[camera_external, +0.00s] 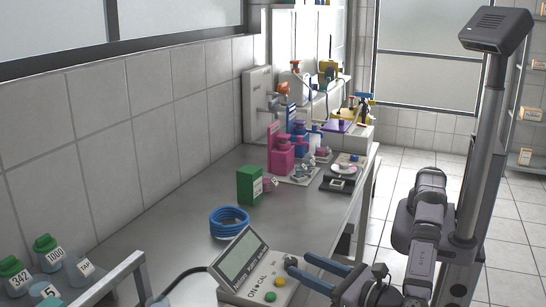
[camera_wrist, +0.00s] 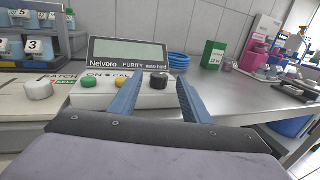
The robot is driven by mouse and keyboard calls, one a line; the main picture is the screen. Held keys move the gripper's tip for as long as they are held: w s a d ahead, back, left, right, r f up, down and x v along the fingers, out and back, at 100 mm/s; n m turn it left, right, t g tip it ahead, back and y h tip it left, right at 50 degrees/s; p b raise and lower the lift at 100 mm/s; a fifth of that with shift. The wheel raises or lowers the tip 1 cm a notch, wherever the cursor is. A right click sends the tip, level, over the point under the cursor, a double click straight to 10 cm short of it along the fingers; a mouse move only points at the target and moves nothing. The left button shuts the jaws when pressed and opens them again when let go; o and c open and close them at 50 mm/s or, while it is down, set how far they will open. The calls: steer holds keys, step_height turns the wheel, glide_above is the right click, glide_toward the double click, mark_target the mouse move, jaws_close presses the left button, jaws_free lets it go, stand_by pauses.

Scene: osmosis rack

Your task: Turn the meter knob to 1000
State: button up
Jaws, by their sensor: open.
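The meter (camera_external: 245,265) is a pale box with a tilted grey display, and it stands near the front of the bench. The wrist view shows its face (camera_wrist: 128,54) labelled Nelvoro PURITY; I read no number on the display. Its dark knob (camera_wrist: 158,81) sits right of a green and a yellow button. In the external view the knob (camera_external: 291,261) is at the meter's right end. My gripper (camera_external: 300,262) is open, with two blue fingers. In the wrist view the fingers (camera_wrist: 160,84) stand on either side of the knob, apart from it as far as I can tell.
A blue coiled hose (camera_external: 229,222) and a green box (camera_external: 249,185) stand behind the meter. A rack of numbered bottles (camera_wrist: 35,47) is to the left. A pale knob (camera_wrist: 39,89) sits on a unit at left. Bare bench (camera_wrist: 225,85) lies to the right.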

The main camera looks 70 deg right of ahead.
steer(key=shift+v, duration=1.2)
